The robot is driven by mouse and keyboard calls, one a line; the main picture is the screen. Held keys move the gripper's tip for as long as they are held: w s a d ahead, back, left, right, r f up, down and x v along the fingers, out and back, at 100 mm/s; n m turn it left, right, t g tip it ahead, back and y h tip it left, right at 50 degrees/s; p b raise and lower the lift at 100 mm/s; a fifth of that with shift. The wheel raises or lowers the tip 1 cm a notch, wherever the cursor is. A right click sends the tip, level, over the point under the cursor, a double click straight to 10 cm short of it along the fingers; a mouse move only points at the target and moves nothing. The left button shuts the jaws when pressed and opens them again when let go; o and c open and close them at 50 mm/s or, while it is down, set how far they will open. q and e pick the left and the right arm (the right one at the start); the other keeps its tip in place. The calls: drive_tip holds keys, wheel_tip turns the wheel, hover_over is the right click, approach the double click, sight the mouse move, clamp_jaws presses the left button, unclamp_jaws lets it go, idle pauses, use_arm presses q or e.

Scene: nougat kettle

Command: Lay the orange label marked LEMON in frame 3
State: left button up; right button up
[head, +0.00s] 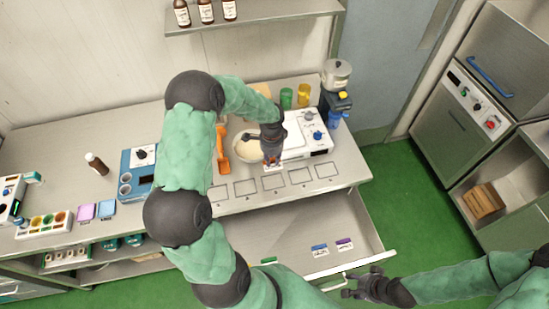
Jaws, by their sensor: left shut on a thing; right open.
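My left gripper (272,159) is shut above the front part of the counter. A small bit of orange shows at its fingertips, which I take to be the orange label (273,162); its lettering is too small to read. A row of several square frames (246,187) is marked along the counter's front edge. The middle one, third from either end (273,183), lies just in front of the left gripper's tips. My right gripper (350,284) is open at the handle of the pulled-out drawer; whether it touches the handle I cannot tell.
The open drawer (290,232) holds a green label (268,260), a blue label (320,249) and a purple label (344,243). A pale bowl (243,149), an orange tool (222,155) and a white appliance (318,137) stand near the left gripper. A blue device (137,170) is further left.

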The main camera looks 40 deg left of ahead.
use_arm(q)
drive_tip(key=shift+s+f, duration=0.15)
drive_tip(key=shift+f, duration=0.1)
drive_tip(key=shift+w+f+b, duration=0.2)
drive_tip(key=shift+f+b, duration=0.55)
drive_tip(key=shift+f, duration=0.3)
drive_tip(key=b, duration=0.4)
hover_over(272, 180)
drive_tip(key=shift+f, duration=3.15)
drive_tip(key=shift+w+f+b, duration=0.1)
drive_tip(key=shift+f+b, duration=1.15)
drive_tip(key=shift+f, duration=0.2)
drive_tip(key=shift+f+b, duration=0.35)
drive_tip(key=shift+b, duration=0.15)
drive_tip(key=o, duration=0.9)
